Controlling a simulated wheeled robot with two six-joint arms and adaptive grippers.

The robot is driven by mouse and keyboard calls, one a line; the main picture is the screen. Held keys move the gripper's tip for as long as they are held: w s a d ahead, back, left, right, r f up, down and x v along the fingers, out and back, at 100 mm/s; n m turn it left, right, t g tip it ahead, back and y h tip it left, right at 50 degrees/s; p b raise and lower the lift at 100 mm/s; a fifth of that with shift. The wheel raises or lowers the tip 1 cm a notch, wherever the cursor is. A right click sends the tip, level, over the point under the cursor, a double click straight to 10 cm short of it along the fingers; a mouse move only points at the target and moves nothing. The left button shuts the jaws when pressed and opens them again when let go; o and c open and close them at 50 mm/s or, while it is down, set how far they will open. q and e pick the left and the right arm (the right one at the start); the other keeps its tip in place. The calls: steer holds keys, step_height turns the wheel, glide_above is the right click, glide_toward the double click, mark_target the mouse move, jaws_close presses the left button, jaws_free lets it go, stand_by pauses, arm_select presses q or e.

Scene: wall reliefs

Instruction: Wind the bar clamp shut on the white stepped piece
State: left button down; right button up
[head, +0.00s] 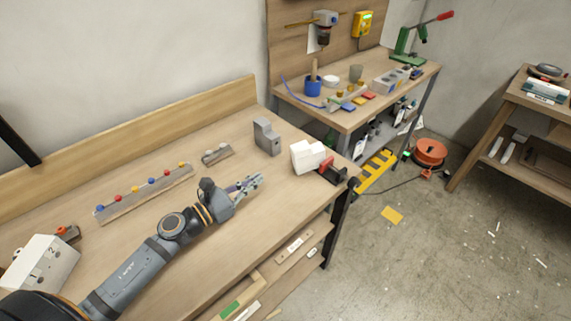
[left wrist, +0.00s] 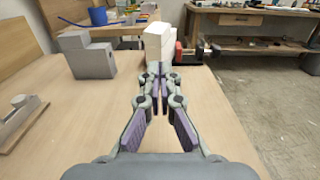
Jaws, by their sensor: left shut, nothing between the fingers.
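The white stepped piece (head: 306,156) stands near the right end of the wooden workbench. The bar clamp (head: 331,172), red and black, sits at its right side by the bench edge; I cannot tell whether its jaw touches the piece. In the left wrist view the white piece (left wrist: 157,44) is straight ahead, beyond the fingertips, with part of the clamp (left wrist: 181,52) showing to its right. My left gripper (head: 257,180) is shut and empty, low over the bench, to the left of the piece; it also shows in the left wrist view (left wrist: 160,72). My right gripper is not in view.
A grey stepped block (head: 267,137) stands behind and left of the white piece. A strip with coloured knobs (head: 143,193) and a small grey fixture (head: 217,154) lie along the back. A white box (head: 40,264) stands at lower left. The bench between gripper and white piece is clear.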

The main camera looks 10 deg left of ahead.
mark_target(294, 156)
arm_select(q)
steer(key=p+x, duration=0.5)
steer(key=x, duration=0.5)
steer(key=shift+w+d+r+p, duration=0.1)
steer(key=shift+d+r+p, duration=0.05)
steer(key=shift+p, duration=0.15)
steer(key=shift+w+d, duration=0.35)
steer(key=shift+w, duration=0.15)
steer(key=shift+w+d, duration=0.1)
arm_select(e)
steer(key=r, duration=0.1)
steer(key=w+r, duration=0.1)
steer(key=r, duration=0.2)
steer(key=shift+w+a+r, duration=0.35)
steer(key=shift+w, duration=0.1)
arm_select(q)
steer(key=shift+b+x, duration=0.45)
steer(key=shift+x, duration=1.8)
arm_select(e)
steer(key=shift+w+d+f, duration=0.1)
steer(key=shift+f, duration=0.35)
